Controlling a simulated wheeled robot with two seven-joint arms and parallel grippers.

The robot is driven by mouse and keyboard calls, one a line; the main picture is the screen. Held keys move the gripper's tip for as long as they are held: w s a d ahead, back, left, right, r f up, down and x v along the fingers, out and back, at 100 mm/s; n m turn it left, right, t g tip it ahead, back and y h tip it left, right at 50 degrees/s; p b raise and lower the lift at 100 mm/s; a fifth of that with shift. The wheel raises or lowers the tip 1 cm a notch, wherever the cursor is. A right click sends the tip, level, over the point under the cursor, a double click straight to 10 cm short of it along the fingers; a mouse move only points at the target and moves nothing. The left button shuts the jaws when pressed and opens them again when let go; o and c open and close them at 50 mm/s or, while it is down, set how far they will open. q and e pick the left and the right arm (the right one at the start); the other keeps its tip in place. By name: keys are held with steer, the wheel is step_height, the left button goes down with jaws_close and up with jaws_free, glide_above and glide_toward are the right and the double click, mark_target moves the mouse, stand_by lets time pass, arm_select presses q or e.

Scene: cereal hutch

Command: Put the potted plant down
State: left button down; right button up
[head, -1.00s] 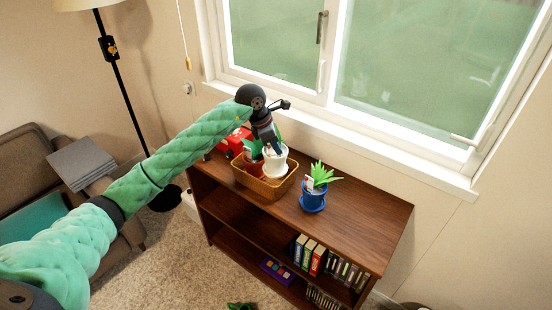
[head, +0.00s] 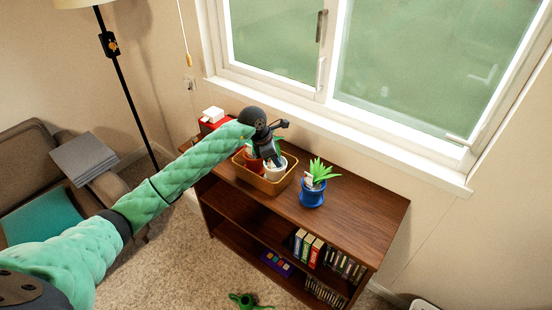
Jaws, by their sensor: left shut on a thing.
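A white potted plant (head: 277,167) is at the right side of a tan basket (head: 268,187) on top of the wooden shelf. My left gripper (head: 271,155) reaches down to it from above and is shut on it. The pot's lower part is hidden behind the basket's front wall, so I cannot tell whether it touches the basket floor. An orange pot (head: 253,165) with green leaves stands in the basket just left of it, partly covered by my gripper. My right gripper is not in view.
A blue pot with a spiky plant (head: 312,193) stands right of the basket on the brown shelf (head: 365,205). A red object with a white top (head: 211,119) is at the shelf's back left. The shelf top is clear at the right. The window (head: 300,60) is behind.

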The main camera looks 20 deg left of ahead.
arm_select(q)
steer(key=shift+f, duration=0.1)
steer(key=c, duration=1.5)
jaws_free()
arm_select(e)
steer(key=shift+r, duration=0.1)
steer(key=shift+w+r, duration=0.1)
